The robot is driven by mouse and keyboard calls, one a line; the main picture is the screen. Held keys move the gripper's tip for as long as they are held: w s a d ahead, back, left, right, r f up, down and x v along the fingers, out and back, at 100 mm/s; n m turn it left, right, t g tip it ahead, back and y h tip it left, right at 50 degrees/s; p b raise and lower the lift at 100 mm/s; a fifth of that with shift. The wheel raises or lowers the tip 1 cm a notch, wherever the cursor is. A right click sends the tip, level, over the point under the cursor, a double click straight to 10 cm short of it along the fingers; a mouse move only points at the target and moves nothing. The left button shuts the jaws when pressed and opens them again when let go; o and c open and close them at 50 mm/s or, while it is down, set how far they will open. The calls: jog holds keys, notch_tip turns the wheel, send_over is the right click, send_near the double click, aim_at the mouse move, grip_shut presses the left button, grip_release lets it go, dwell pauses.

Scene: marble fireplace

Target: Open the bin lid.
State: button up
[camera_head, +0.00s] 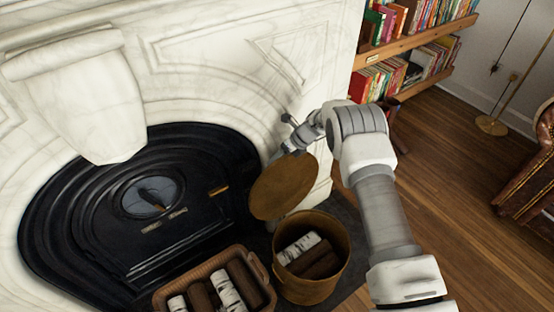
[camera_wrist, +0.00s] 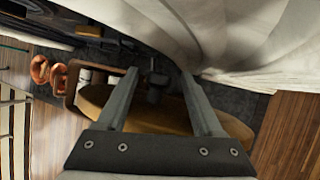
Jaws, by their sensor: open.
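The round bin (camera_head: 342,262) stands on the dark hearth at lower centre in the head view, with birch and dark logs inside. Its brown disc lid (camera_head: 283,190) is raised, tilted up steeply on the bin's far left side, so the mouth is uncovered. My gripper (camera_head: 276,156) is at the lid's upper edge, partly hidden. In the wrist view my gripper (camera_wrist: 158,72) has its two fingers wide apart, with the lid (camera_wrist: 155,112) showing between and beyond them. I cannot tell whether the fingers touch the lid.
A log basket (camera_head: 262,262) stands just left of the bin; a black fireplace insert (camera_head: 100,225) is behind it. The white marble surround (camera_head: 235,95) rises close to my gripper. Bookshelves (camera_head: 415,50) stand at the back right.

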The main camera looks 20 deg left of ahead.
jog(key=p+v, duration=0.3)
jog(key=v, duration=1.3)
jog(key=s+d+r+n+t+h, duration=0.1)
jog(key=s+d+r+n, duration=0.3)
jog(key=r, duration=0.4)
jog(key=s+d+r+n+t+h, duration=0.1)
jog(key=s+d+r+n, duration=0.35)
jog(key=r, duration=0.45)
jog(key=s+d+r+n, duration=0.4)
jog(key=d+r, duration=0.1)
jog(key=r, duration=0.3)
jog(key=s+d+r+n+t+h, duration=0.2)
jog(key=s+d+n, duration=0.4)
jog(key=s, duration=0.6)
jog(key=s+d+r+n+t+h, duration=0.1)
jog(key=s+d+r+n+h, duration=0.15)
jog(key=s+d+n, duration=0.65)
notch_tip(320, 180, up, 13)
jog(key=s+a+m+p, duration=0.2)
jog(key=p, duration=1.1)
jog(key=shift+s+a+m, duration=0.3)
jog(key=shift+a+m, duration=0.05)
